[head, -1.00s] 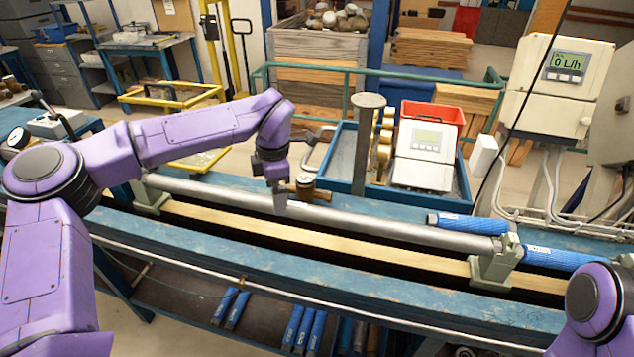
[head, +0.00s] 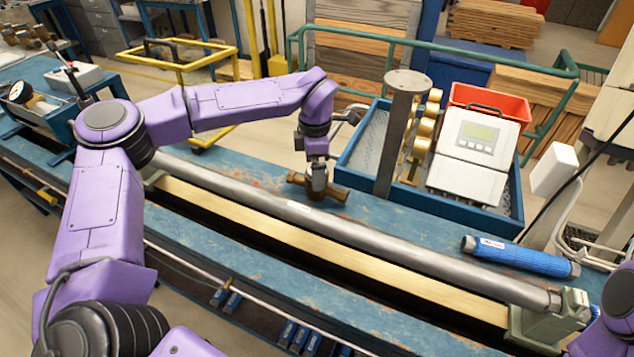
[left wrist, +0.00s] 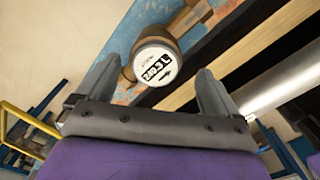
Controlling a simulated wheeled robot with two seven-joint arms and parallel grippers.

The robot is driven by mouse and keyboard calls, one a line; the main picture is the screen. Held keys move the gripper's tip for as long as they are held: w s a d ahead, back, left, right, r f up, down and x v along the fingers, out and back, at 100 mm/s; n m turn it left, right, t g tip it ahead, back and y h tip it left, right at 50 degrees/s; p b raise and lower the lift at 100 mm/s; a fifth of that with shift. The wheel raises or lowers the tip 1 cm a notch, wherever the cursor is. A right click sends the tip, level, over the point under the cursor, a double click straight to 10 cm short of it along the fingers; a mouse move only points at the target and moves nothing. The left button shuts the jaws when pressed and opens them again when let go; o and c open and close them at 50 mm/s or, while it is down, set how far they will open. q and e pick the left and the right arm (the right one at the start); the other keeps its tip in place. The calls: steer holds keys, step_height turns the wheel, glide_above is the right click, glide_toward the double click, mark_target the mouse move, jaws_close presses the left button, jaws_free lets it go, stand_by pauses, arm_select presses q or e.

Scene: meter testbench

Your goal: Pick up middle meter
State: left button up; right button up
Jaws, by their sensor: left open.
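The brass meter (head: 338,193) lies on the blue bench behind the long grey pipe (head: 400,245). In the left wrist view the meter (left wrist: 156,58) shows its round white dial, reading about 340.3 L, facing the camera. My left gripper (head: 317,184) is directly above the meter, pointing down. In the left wrist view the fingers of my left gripper (left wrist: 157,72) are apart, one on each side of the dial. In the head view the gripper hides the dial and the middle of the body. My right gripper is out of view; only part of my right arm shows.
Behind the meter stand a grey post (head: 395,140) and a blue tray (head: 352,165) holding a white meter box (head: 470,148). A blue cylinder (head: 520,257) lies at the right of the bench. The bench around the meter is mostly clear.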

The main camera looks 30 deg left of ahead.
arm_select(q)
steer(key=f+p, duration=0.1)
steer(key=f, duration=0.2)
steer(key=w+f+p, duration=0.1)
steer(key=f, duration=0.2)
steer(key=shift+w+d, duration=0.1)
steer(key=shift+w, duration=0.05)
steer(key=shift+f, duration=0.1)
steer(key=shift+s, duration=0.35)
steer(key=shift+c, duration=0.5)
steer(key=shift+w, duration=0.1)
steer(key=c, duration=1.5)
steer(key=shift+c, duration=0.5)
steer(key=shift+r, duration=0.3)
